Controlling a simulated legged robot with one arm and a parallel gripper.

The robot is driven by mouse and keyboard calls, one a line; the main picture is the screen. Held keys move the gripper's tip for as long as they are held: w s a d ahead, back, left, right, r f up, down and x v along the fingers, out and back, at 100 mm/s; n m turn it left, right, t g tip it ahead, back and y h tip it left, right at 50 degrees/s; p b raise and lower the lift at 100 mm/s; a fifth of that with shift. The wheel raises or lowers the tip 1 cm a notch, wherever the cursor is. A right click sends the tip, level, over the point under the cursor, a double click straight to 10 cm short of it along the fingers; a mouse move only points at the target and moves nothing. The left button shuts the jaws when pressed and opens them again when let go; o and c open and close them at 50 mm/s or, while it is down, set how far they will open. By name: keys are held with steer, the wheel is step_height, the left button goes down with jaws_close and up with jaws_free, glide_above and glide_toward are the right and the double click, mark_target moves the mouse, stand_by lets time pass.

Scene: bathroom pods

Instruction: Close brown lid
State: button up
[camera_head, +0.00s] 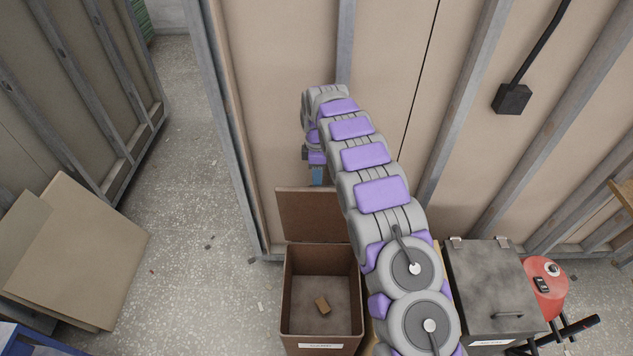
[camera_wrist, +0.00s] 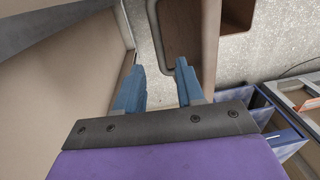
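The brown box (camera_head: 322,320) stands on the floor, open at the top. Its brown lid (camera_head: 308,218) is raised upright along the box's back edge. My gripper (camera_head: 317,176) is above and behind the lid's upper edge, partly hidden by my arm. In the wrist view my gripper (camera_wrist: 160,68) has its two blue fingers apart with nothing between them. A brown panel (camera_wrist: 182,38), which looks like the lid, lies just beyond the fingertips. I cannot tell whether a finger touches it.
A grey lidded box (camera_head: 490,280) and a red canister (camera_head: 545,285) stand to the right. A framed wall panel (camera_head: 280,100) rises close behind the lid.

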step_height(320, 180, down, 3)
steer(key=shift+s+d, duration=0.15)
steer(key=shift+a+f, duration=0.2)
steer(key=shift+f, duration=0.05)
steer(key=shift+c, duration=0.4)
steer(key=shift+d, duration=0.1)
jaws_close()
